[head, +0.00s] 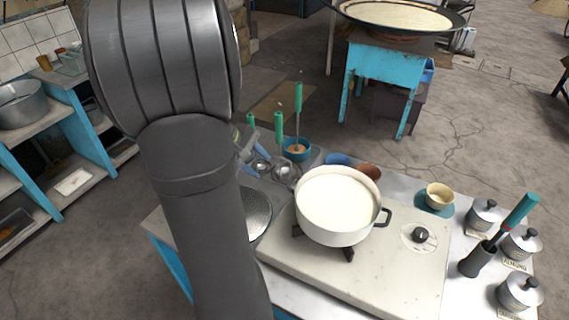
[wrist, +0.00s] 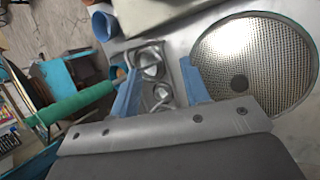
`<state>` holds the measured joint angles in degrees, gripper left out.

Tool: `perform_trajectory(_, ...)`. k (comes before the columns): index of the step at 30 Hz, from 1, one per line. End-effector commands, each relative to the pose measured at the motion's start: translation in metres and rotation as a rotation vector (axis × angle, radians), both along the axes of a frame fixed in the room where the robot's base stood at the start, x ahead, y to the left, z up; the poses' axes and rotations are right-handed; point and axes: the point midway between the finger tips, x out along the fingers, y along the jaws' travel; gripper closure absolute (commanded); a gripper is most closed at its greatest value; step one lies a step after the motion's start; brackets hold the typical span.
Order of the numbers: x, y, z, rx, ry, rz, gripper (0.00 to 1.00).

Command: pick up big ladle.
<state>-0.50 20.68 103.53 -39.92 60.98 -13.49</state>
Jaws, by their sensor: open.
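Several green-handled utensils stand at the back left of the counter in the head view. One green handle (head: 278,127) rises above round metal bowls (head: 287,171), and a taller one (head: 298,97) stands in a blue bowl (head: 297,154). I cannot tell surely which is the big ladle. My gripper (head: 248,156) is beside them, its blue fingers partly hidden by my arm. In the wrist view my gripper (wrist: 160,66) is open, with round metal bowls (wrist: 152,68) seen between its fingers. A green handle (wrist: 75,105) lies across the view left of the left finger.
A white pot (head: 337,205) of milk sits on the stove (head: 385,260), right of my arm. A round perforated metal disc (wrist: 255,62) lies right of the fingers. Small bowls (head: 370,171) and lidded tins (head: 484,214) stand on the counter.

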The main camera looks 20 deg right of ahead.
Motion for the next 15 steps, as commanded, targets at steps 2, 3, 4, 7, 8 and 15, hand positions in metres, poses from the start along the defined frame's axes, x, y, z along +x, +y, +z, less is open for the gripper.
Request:
perform_trajectory(2, -0.013, 0.001, -0.004, -0.124, 0.108, 0.123, 0.58)
perform_trajectory(3, -0.017, 0.0, -0.004, -0.189, 0.156, 0.181, 0.58)
perform_trajectory(4, -0.021, 0.0, -0.003, -0.238, 0.194, 0.226, 0.58)
perform_trajectory(7, -0.027, 0.001, 0.003, -0.406, 0.305, 0.374, 0.58)
perform_trajectory(8, -0.028, 0.002, 0.005, -0.456, 0.337, 0.418, 0.58)
perform_trajectory(15, -0.024, 0.027, 0.03, -0.872, 0.533, 0.743, 0.58)
